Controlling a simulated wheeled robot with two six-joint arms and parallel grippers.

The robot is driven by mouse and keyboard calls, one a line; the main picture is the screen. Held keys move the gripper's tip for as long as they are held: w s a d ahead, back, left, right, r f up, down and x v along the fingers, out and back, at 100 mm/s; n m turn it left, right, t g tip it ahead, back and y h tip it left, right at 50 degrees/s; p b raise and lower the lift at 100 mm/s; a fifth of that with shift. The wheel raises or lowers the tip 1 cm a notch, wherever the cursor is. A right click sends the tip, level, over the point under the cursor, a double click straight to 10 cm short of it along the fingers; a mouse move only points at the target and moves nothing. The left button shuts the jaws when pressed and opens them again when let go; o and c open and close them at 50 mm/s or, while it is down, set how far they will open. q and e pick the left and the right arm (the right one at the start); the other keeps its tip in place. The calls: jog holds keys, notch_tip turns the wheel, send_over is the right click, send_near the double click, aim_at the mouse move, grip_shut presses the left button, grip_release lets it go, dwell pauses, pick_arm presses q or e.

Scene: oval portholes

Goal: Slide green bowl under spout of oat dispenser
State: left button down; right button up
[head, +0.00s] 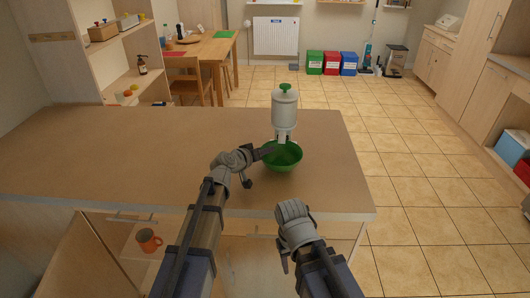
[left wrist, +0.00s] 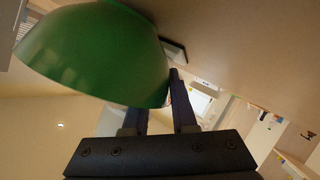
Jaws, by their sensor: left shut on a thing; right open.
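The green bowl (head: 284,158) sits upright on the counter (head: 140,150). The oat dispenser (head: 285,108) is a white canister with a green knob on top. Its spout (head: 282,138) shows just above the bowl's far rim; whether it is over the bowl's centre I cannot tell. My left gripper (head: 264,153) is shut on the bowl's left edge. In the left wrist view the bowl (left wrist: 95,50) fills the upper left, with its edge between the fingers (left wrist: 165,98). My right gripper (head: 292,213) is open and empty near the counter's front edge; its fingertips are mostly hidden.
The counter is clear left of the bowl and ends a little to its right. Below its front, a cabinet stands open with an orange mug (head: 148,240) inside. Behind are a shelf with a soap bottle (head: 142,65), a wooden table (head: 205,48) and coloured bins (head: 331,63).

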pick_arm(q)
jog(key=shift+f, duration=0.2)
jog(key=c, duration=0.6)
grip_release()
jog(key=shift+c, duration=0.2)
jog(key=shift+s, duration=0.1)
jog(key=p+v, duration=0.2)
jog(key=v, duration=0.5)
jog(key=shift+s+r, duration=0.1)
jog(key=shift+r, duration=0.15)
jog(key=shift+s+a, duration=0.15)
